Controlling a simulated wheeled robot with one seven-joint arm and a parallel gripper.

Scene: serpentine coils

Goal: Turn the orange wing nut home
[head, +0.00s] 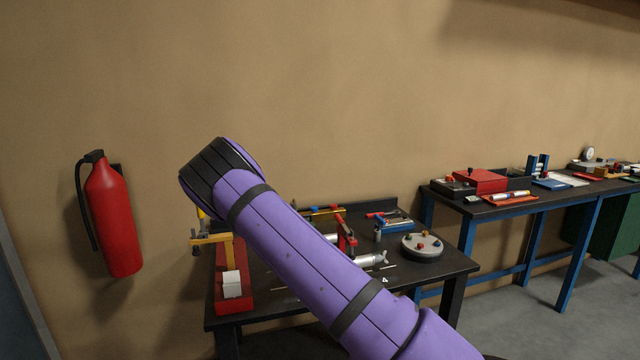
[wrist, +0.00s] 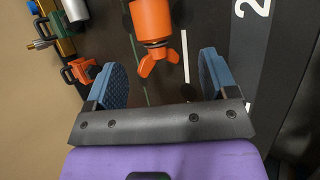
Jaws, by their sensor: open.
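In the wrist view an orange wing nut (wrist: 158,62) with two splayed wings sits at the near end of an orange cylinder (wrist: 150,20), with a dark and pale collar between them. My gripper (wrist: 162,76) is open, with one blue pad on the left and one on the right of the wing nut. Gaps show between the wings and both pads, so neither appears to touch. How far the pads reach past the nut in depth I cannot tell. In the head view my purple arm hides the gripper, and I cannot make out the wing nut there.
A smaller orange part (wrist: 82,70) lies at the left of the wrist view, near a silver cylinder (wrist: 74,10). In the head view the dark bench (head: 440,265) holds a round grey disc (head: 423,246) and a red tray (head: 234,303). A fire extinguisher (head: 112,215) hangs at left.

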